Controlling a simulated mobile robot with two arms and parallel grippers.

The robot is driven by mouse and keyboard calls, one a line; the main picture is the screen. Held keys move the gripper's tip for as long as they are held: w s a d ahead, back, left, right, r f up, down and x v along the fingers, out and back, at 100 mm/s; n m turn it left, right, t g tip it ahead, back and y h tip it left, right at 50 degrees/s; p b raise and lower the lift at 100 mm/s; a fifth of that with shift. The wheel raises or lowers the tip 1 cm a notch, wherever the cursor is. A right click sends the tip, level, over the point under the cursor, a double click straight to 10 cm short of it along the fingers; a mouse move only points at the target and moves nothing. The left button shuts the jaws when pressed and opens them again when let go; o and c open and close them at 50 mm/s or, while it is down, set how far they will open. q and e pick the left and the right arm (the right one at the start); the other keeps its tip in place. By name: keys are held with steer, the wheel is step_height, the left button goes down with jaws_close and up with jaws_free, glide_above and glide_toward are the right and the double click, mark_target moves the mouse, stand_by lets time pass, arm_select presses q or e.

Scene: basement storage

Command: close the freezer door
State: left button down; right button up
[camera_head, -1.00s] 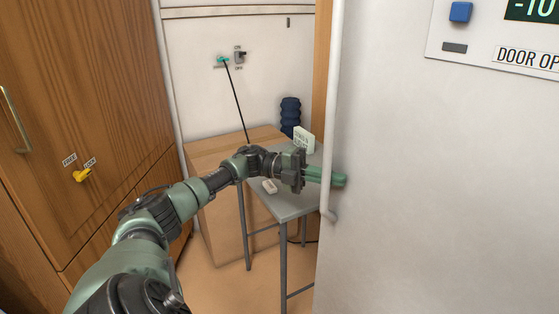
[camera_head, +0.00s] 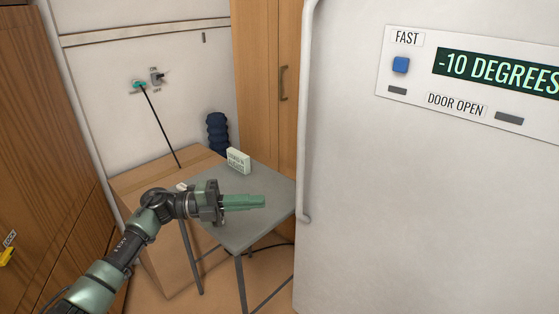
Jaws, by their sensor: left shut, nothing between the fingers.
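The freezer door (camera_head: 420,210) is a large white panel filling the right side of the head view. A long pale vertical handle (camera_head: 303,120) runs along its left edge. A display (camera_head: 498,72) on it reads "-10 DEGREES", with a "DOOR OPEN" label below. My left gripper (camera_head: 263,202) is shut and empty, its green fingers pointing right toward the handle. In the picture a gap shows between the fingertips and the handle. Whatever lies behind the door is hidden. My right gripper is not in view.
A grey table (camera_head: 245,232) stands below my left gripper, with a small white sign (camera_head: 238,160) on it. A cardboard box (camera_head: 135,185) and a dark blue ribbed object (camera_head: 217,133) are behind. Wooden cabinets stand at left (camera_head: 45,150) and behind (camera_head: 268,70).

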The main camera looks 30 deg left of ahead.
arm_select(q)
steer(key=s+a+r+n+t+y+p, duration=0.2)
steer(key=s+a+n+t+y+p, duration=0.1)
steer(key=a, duration=0.1)
steer(key=w+a+p+x, duration=0.2)
steer(key=x, duration=1.1)
steer(key=shift+f+p, duration=0.35)
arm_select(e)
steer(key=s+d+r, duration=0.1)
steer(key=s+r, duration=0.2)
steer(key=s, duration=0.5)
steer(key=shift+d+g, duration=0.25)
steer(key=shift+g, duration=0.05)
arm_select(q)
steer(key=shift+s, duration=0.1)
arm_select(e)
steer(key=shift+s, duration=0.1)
